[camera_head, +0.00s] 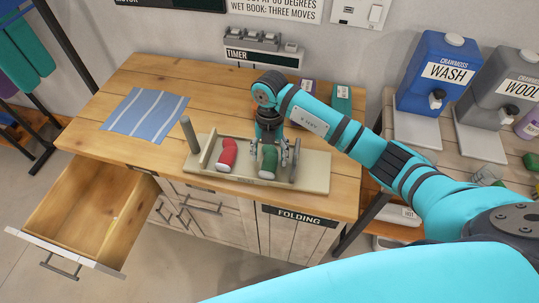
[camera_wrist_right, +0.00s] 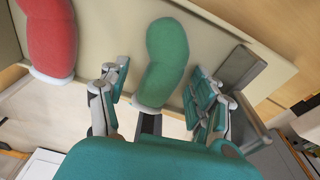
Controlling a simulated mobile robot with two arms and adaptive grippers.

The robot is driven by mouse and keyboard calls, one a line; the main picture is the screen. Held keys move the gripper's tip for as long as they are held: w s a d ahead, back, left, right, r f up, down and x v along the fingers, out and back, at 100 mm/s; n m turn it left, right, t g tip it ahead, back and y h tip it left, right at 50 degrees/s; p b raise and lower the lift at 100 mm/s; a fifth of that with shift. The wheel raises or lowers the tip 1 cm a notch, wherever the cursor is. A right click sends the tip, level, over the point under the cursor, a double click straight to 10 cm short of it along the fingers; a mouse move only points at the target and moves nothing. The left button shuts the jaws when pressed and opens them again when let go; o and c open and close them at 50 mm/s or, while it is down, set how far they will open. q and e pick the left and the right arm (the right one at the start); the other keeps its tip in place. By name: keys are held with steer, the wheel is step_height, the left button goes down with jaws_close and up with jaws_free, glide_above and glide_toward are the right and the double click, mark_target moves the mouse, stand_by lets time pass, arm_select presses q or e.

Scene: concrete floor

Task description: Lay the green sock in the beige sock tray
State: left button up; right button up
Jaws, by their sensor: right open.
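The green sock (camera_head: 268,160) lies in the beige sock tray (camera_head: 312,185) at the front of the wooden table, to the right of a red sock (camera_head: 226,156). In the right wrist view the green sock (camera_wrist_right: 166,55) is between the two spread fingers of my right gripper (camera_wrist_right: 160,76), with a visible gap on each side. My right gripper (camera_head: 274,152) is open and points down over the tray. Its fingers partly cover the tray's right part in the head view. My left gripper is not in view.
A grey post (camera_head: 190,134) stands at the tray's left end. A striped blue cloth (camera_head: 146,114) lies at the table's left. An open drawer (camera_head: 85,215) juts out at the front left. A blue wash container (camera_head: 434,75) stands at the right.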

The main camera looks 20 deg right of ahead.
mark_target(270, 153)
step_height(270, 153, up, 11)
steer(key=w+b, duration=0.1)
steer(key=b, duration=0.1)
steer(key=shift+w+d, duration=0.15)
steer(key=shift+d, duration=0.15)
